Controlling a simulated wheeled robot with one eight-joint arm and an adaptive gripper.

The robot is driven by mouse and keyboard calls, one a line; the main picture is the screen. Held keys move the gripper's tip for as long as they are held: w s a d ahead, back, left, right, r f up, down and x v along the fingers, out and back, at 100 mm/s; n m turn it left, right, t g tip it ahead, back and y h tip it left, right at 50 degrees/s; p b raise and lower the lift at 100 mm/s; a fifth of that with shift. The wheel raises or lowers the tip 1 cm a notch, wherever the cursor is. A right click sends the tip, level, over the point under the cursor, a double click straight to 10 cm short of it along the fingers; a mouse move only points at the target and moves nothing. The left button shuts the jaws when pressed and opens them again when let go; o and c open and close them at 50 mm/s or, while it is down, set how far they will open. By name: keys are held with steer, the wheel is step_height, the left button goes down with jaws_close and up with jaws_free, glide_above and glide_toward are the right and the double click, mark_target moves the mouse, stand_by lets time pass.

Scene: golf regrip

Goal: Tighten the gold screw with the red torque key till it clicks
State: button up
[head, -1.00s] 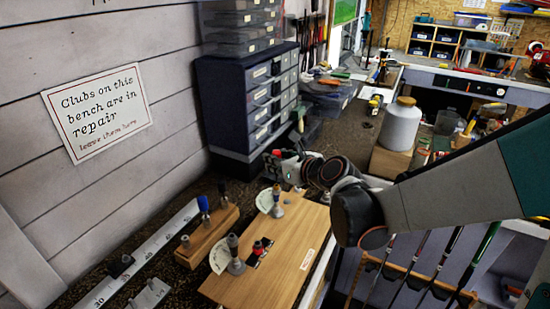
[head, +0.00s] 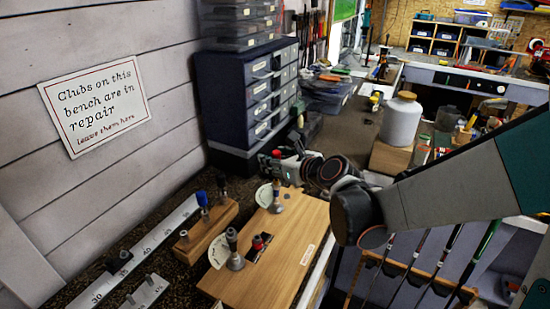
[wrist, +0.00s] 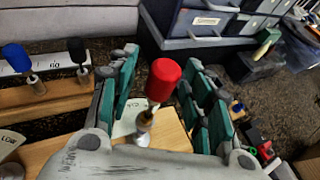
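The red torque key (wrist: 163,80) stands slightly tilted in the wrist view, its red handle up. Its lower end meets a metal post (wrist: 142,135) on the wooden board, beside a white dial card (wrist: 125,125). I cannot make out the gold screw clearly at the key's foot. My gripper (wrist: 165,95) is open, with its green-padded fingers on either side of the red handle and gaps showing. In the head view my gripper (head: 282,165) is above the far post (head: 276,200) on the wooden board (head: 290,240), with a bit of red among its fingers.
A wooden rack holds a blue-handled key (head: 203,203) and a dark-handled key (head: 222,186) left of the board. A nearer post (head: 234,250) has its own dial. A ruler strip (head: 150,245) lies at left. Drawer cabinets (head: 255,95) stand behind.

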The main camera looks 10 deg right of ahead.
steer(key=v, duration=1.2)
stand_by(0.5)
